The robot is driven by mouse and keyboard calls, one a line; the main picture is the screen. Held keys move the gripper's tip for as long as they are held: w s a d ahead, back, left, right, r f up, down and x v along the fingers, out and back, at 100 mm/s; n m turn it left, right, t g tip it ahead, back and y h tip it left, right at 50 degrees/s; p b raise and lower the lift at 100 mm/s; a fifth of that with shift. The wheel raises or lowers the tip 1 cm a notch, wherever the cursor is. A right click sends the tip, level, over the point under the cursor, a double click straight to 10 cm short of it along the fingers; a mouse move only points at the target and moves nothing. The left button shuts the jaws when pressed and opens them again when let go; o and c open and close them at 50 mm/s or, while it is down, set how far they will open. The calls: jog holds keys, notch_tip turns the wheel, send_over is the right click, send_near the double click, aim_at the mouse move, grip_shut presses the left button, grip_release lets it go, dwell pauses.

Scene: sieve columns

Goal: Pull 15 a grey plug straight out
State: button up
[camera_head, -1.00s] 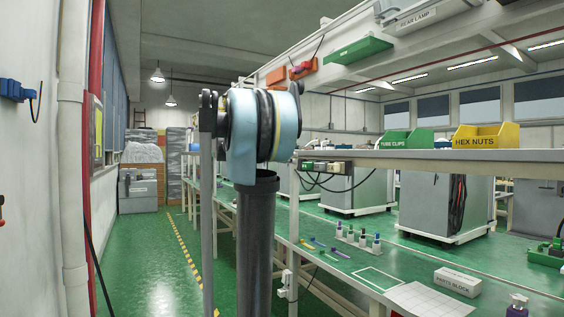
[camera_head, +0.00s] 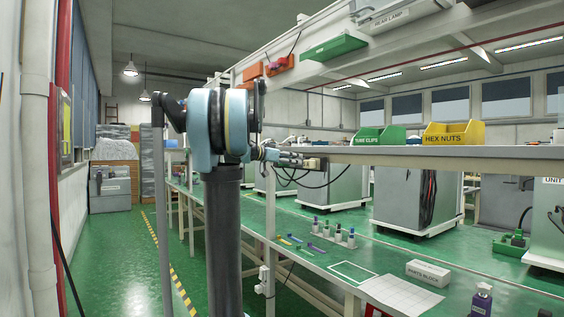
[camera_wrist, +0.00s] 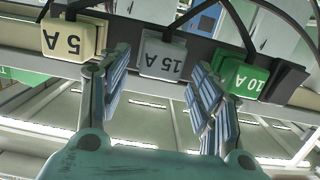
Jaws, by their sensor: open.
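In the wrist view the grey plug marked 15 A (camera_wrist: 163,56) sits in the middle of a dark strip, its label upside down. A beige plug marked 5 A (camera_wrist: 73,39) is to its left and a green plug marked 10 A (camera_wrist: 243,77) to its right. My gripper (camera_wrist: 158,66) is open. Its two blue-padded fingers point at the row, one on each side of the grey plug, with a gap around it; contact is not clear. In the head view my gripper (camera_head: 285,158) is at the shelf edge by the plugs, which it partly covers.
Black cables run past the plugs. The shelf (camera_head: 400,154) carries a green bin (camera_head: 380,139) and a yellow bin (camera_head: 456,134). Below, the green bench holds a parts block (camera_head: 428,273) and several small bottles.

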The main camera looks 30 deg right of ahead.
jog(key=shift+d+f, duration=0.1)
jog(key=shift+d, duration=0.55)
jog(key=shift+c, duration=0.3)
jog(key=c, duration=1.3)
jog(key=shift+o, duration=0.2)
jog(key=shift+a, duration=0.15)
jog(key=shift+s+a, duration=0.2)
jog(key=shift+a, duration=2.35)
